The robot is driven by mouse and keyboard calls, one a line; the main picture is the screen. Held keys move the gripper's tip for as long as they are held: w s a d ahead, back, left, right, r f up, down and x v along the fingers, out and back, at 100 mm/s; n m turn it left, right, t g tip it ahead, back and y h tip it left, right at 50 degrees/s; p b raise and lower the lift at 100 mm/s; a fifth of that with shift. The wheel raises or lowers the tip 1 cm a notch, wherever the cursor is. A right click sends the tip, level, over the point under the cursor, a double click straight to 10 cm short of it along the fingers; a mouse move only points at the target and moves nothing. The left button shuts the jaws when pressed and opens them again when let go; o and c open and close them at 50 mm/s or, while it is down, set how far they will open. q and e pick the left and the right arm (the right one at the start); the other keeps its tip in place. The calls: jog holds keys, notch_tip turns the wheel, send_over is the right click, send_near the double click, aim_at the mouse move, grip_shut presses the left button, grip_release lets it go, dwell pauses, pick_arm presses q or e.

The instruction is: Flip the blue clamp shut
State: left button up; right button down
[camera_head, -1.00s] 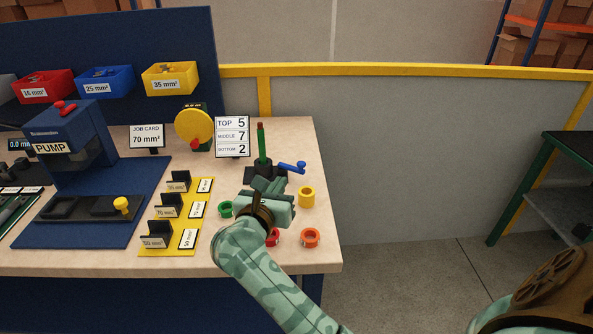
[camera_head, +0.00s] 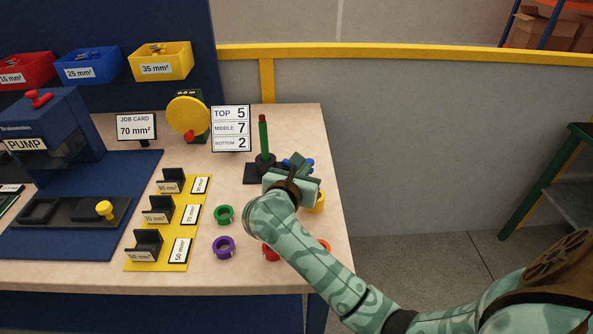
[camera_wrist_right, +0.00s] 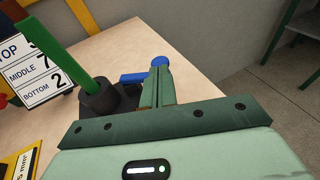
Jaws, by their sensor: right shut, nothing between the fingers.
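The blue clamp (camera_head: 298,161) sits on a black base at the foot of an upright green rod (camera_head: 265,140) with a reddish-brown tip, near the right end of the bench. In the head view it is mostly hidden behind my right gripper (camera_head: 293,172). In the right wrist view, the blue lever (camera_wrist_right: 134,78) lies to the right of the black collar, and its round blue end shows beyond the fingers. My right gripper (camera_wrist_right: 158,85) is shut and empty, its fingertips right by the lever; I cannot tell whether they touch. My left gripper is not in view.
Green (camera_head: 224,214), purple (camera_head: 224,247), red (camera_head: 271,252) and yellow (camera_head: 319,202) rings stand on the bench (camera_head: 340,230) near my right arm. A number sign (camera_head: 231,129) stands left of the rod. Labelled black holders sit on a yellow plate (camera_head: 158,262).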

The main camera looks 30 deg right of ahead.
jog(key=shift+w+d, duration=0.1)
jog(key=shift+d, duration=0.1)
jog(key=shift+d, duration=0.9)
jog(key=shift+a, duration=0.15)
